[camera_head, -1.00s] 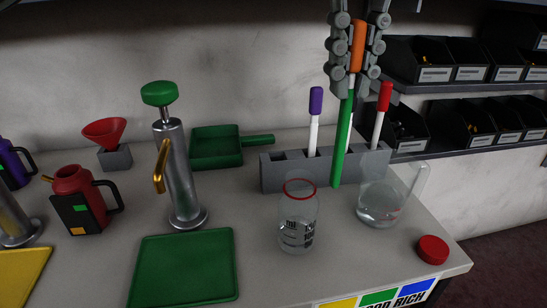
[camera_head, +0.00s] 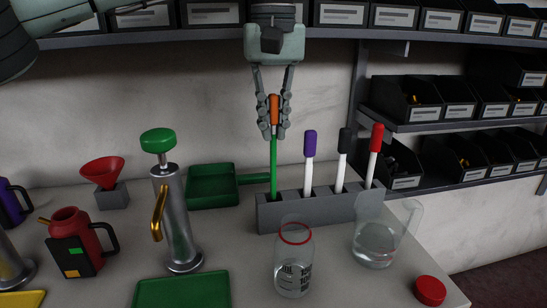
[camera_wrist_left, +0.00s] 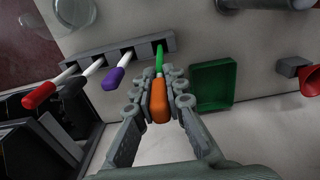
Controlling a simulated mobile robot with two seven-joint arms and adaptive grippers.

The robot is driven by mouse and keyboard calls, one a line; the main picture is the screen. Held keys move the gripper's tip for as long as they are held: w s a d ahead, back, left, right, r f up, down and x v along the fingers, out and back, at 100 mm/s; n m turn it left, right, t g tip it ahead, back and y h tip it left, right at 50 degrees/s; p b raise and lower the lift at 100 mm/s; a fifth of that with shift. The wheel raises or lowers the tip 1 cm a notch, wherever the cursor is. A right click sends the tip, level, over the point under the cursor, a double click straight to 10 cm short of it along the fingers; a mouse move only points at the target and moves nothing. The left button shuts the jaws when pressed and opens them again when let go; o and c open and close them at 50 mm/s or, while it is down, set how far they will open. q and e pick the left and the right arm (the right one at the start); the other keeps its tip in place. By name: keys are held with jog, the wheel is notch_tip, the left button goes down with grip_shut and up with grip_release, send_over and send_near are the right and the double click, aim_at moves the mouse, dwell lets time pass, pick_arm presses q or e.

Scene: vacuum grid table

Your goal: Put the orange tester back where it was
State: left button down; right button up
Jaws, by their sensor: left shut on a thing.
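The orange tester (camera_head: 275,110) has an orange handle, a short white part and a long green lower end. My left gripper (camera_head: 268,132) is shut on its orange handle and holds it upright. The green end reaches down to the leftmost slot of the grey rack (camera_head: 300,212); I cannot tell how deep it sits. In the left wrist view the tester (camera_wrist_left: 159,103) lies between the fingers, its green tip at the rack's end slot (camera_wrist_left: 158,45). The purple (camera_head: 309,145), black (camera_head: 345,140) and red (camera_head: 376,138) testers stand in the rack's other slots. My right gripper is not in view.
A glass jar with a red rim (camera_head: 294,262) and a clear beaker (camera_head: 376,243) stand in front of the rack. A green pan (camera_head: 212,186) lies to its left, handle toward the rack. A metal pump (camera_head: 172,215) stands further left. Shelves with black bins (camera_head: 440,100) are behind right.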

aim_at(273, 151)
pick_arm(q)
notch_tip(273, 151, down, 6)
jog(key=shift+r, duration=0.1)
jog(key=shift+f, duration=0.45)
jog(key=c, duration=1.6)
grip_release()
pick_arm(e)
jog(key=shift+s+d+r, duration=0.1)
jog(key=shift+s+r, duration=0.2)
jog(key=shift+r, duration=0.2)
